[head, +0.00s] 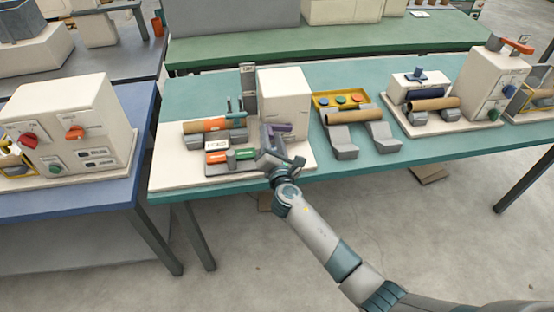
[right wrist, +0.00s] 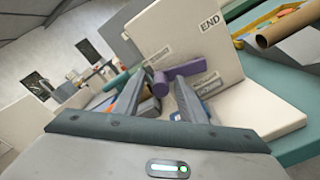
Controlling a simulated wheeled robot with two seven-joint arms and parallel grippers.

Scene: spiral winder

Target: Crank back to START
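The spiral winder's cream box (head: 286,95) stands on a pale base on the teal table. Its purple crank (head: 283,128) sits low on the near face. In the right wrist view the purple crank (right wrist: 183,74) points roughly sideways, beside a small label that looks like START (right wrist: 208,83). An END label (right wrist: 210,22) is higher on the same face. My right gripper (head: 283,150) is at the crank; in the wrist view its fingers (right wrist: 159,88) are apart, with the crank's knob end between or just beyond their tips. Contact cannot be told. My left gripper is not in view.
Left of the box, an orange-and-brown tube (head: 212,124) lies on grey supports, with green and orange pieces in front. To the right are a yellow tray (head: 341,99), a cardboard tube (head: 353,115) on grey rests and another machine (head: 487,85). A blue table (head: 125,165) stands left.

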